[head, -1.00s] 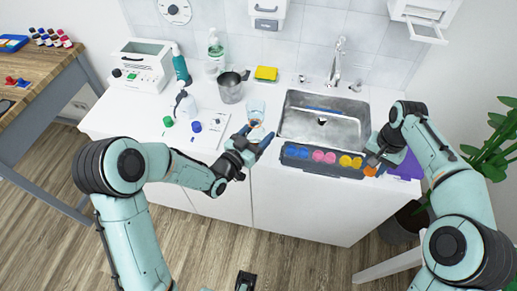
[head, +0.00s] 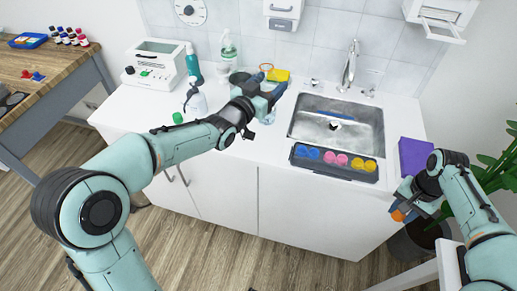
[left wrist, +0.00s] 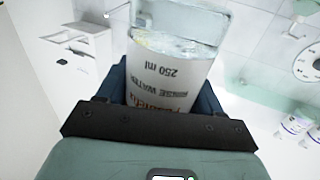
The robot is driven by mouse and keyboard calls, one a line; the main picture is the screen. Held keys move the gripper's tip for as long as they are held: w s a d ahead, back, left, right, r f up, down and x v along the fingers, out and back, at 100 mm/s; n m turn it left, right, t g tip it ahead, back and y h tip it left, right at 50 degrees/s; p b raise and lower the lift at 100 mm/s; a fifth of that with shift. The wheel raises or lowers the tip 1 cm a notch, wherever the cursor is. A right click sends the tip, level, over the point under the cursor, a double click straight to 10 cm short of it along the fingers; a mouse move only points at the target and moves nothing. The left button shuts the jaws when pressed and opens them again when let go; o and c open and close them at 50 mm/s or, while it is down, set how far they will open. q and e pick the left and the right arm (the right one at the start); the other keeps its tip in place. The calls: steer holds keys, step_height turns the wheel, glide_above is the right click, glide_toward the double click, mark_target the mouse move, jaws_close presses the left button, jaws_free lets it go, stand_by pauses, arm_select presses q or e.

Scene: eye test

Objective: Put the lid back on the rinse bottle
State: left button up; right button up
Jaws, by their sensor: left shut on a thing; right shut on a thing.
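The rinse bottle (head: 268,117) is a clear vessel in my left gripper (head: 268,99), above the counter left of the sink. Its white label shows upside down in the left wrist view (left wrist: 168,88), with "250 ml" and "RINSE WATER" readable. The blue fingers grip it from both sides and hide part of it. An orange ring (head: 266,67) shows just above the gripper; I cannot tell whether it belongs to the bottle. My right gripper (head: 403,208) is shut on a small orange thing that looks like a lid (head: 398,215), in front of the counter's right end.
The sink (head: 337,112) lies right of the bottle, with a tray (head: 300,160) of blue, pink and yellow pots before it. A purple block (head: 415,156) sits at the right.

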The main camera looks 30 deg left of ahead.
mark_target(260, 71)
arm_select(q)
steer(key=shift+n+y, duration=0.4)
steer(key=shift+y, duration=0.2)
steer(key=r, duration=0.1)
steer(key=a+r, duration=0.1)
steer(key=s+a+r, duration=0.1)
steer(key=r, duration=0.1)
steer(key=shift+a+b, duration=0.15)
steer(key=shift+b, duration=0.2)
arm_select(e)
steer(key=shift+s+f, duration=0.1)
steer(key=shift+f, duration=0.5)
